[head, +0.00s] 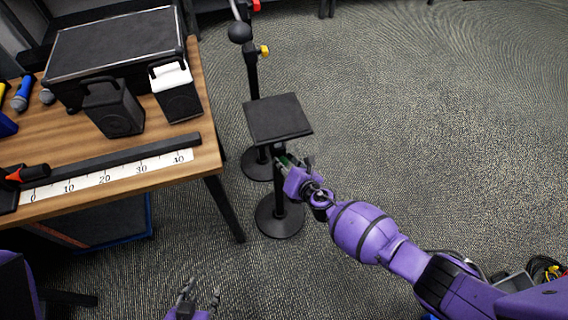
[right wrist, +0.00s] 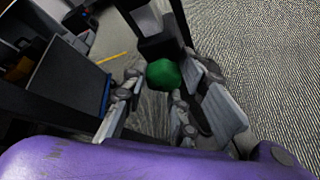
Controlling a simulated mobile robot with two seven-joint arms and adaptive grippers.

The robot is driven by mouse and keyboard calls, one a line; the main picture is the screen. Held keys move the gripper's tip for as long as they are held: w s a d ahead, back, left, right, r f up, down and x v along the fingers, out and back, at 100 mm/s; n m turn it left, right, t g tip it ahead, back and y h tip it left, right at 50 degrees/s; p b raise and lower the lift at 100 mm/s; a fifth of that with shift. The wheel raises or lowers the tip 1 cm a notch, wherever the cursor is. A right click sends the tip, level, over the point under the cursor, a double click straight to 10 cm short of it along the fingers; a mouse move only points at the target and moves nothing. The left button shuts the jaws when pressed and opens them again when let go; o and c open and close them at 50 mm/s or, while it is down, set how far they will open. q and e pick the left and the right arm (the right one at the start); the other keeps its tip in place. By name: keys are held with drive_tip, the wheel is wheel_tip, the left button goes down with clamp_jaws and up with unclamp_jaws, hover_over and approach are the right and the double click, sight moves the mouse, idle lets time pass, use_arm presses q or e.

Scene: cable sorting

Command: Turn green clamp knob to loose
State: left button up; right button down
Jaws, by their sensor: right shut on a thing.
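The green clamp knob (right wrist: 163,74) sits on a black clamp block on a dark post, seen in the right wrist view. My right gripper (head: 291,161) is at the stand's post, just under the black square platform (head: 278,119). In the right wrist view its grey fingers (right wrist: 168,98) lie on both sides of the knob, shut on it. In the head view the knob is mostly hidden by the fingers, with only a hint of green. My left gripper (head: 201,292) is open and empty at the bottom edge, fingers apart, away from the stand.
A second stand (head: 252,75) with red and yellow knobs stands behind the platform. The round base (head: 279,219) rests on carpet.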

drive_tip(key=shift+w+a+r, duration=0.25)
drive_tip(key=shift+a+r, duration=0.05)
drive_tip(key=shift+r, duration=0.2)
drive_tip(key=c, duration=1.5)
unclamp_jaws()
drive_tip(key=shift+c, duration=0.2)
drive_tip(key=shift+f, duration=0.1)
drive_tip(key=shift+s+d, duration=0.3)
use_arm(q)
drive_tip(key=shift+w+r, duration=0.15)
drive_tip(key=shift+w, duration=0.15)
use_arm(e)
drive_tip(key=v, duration=1.1)
drive_tip(key=shift+s, duration=0.4)
